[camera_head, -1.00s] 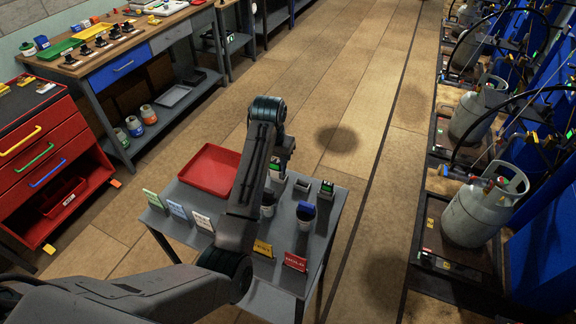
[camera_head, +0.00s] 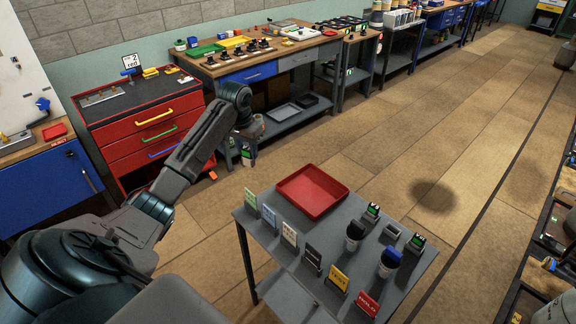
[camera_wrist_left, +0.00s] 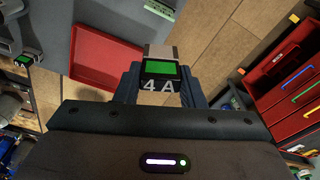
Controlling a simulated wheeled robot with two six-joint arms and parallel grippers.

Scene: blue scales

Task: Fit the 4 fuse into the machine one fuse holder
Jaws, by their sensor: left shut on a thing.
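The 4 A fuse (camera_wrist_left: 160,72), a dark block with a green face, a white "4 A" marking and a pale metal end, sits between my left gripper's fingers in the left wrist view. My left gripper (camera_head: 248,152) is shut on it, out over the floor between the small grey table and the red drawer cabinet. The fuse is small and hard to make out in the head view. Two green-faced dark blocks (camera_head: 372,212) (camera_head: 416,242) stand on the table's right side. I cannot identify the machine one fuse holder. My right gripper is out of view.
The grey table (camera_head: 320,290) carries a red tray (camera_head: 312,192), several label cards and two dark-and-white cups (camera_head: 354,232) (camera_head: 390,260). The red drawer cabinet (camera_head: 150,125) and a workbench (camera_head: 250,72) stand behind. Open floor (camera_head: 420,130) lies right of the workbench.

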